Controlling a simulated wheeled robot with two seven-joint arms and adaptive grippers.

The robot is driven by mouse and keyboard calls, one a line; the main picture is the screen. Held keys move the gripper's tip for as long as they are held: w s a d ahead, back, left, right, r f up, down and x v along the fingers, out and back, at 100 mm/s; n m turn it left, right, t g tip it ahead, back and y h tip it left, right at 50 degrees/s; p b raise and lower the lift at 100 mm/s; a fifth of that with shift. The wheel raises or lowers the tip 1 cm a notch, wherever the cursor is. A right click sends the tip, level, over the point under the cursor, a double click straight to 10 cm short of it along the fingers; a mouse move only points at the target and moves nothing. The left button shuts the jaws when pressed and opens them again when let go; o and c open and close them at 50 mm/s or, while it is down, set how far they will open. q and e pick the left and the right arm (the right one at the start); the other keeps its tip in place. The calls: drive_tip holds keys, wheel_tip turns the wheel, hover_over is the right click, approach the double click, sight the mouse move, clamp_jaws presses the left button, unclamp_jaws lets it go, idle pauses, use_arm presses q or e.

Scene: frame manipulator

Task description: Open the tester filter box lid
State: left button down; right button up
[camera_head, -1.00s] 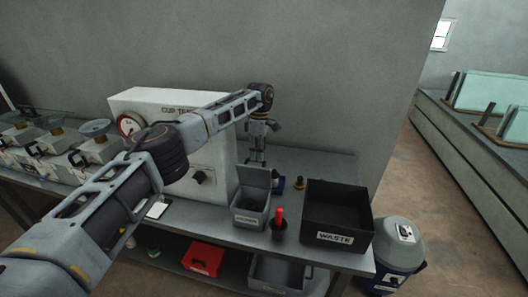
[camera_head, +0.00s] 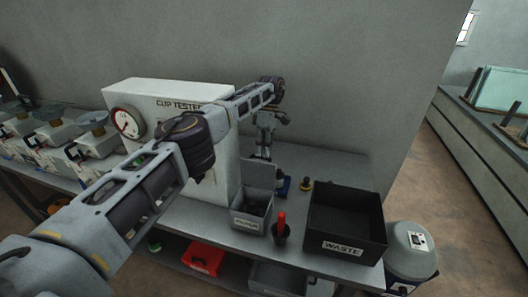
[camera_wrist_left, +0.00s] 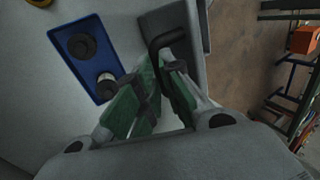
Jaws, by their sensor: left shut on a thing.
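The tester filter box is a small grey box (camera_head: 250,219) with a white label, on the bench beside the white cup tester (camera_head: 165,115). Its grey lid (camera_head: 258,174) stands raised at the back of the box, and the inside shows from above. My left gripper (camera_head: 264,153) reaches down behind the lid. In the left wrist view its green-padded fingers (camera_wrist_left: 160,88) are shut on the black lid handle (camera_wrist_left: 168,42), beside the grey lid panel (camera_wrist_left: 188,28). My right gripper is not in view.
A black waste bin (camera_head: 345,225) stands right of the box. A dark cup with a red-handled tool (camera_head: 281,226) is close in front. A blue tray (camera_wrist_left: 74,43) with dark round parts lies near the gripper. Several machines line the bench at left.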

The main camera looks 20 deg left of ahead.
use_arm(q)
drive_tip(key=shift+s+d+f+g, duration=0.1)
drive_tip(key=shift+f+g, duration=0.05)
drive_tip(key=shift+f, duration=0.3)
drive_tip(key=shift+s+d+f+g, duration=0.1)
drive_tip(key=shift+f+g, duration=0.05)
drive_tip(key=shift+f, duration=0.3)
drive_tip(key=c, duration=1.7)
unclamp_jaws()
drive_tip(key=shift+a, duration=0.15)
drive_tip(key=shift+o, duration=1.1)
drive_tip(key=shift+w, duration=0.15)
drive_tip(key=shift+r, duration=0.35)
drive_tip(key=shift+r, duration=2.6)
drive_tip(key=shift+r, duration=0.1)
drive_tip(key=shift+r, duration=0.9)
drive_tip(key=shift+a+r, duration=0.1)
drive_tip(key=shift+r, duration=1)
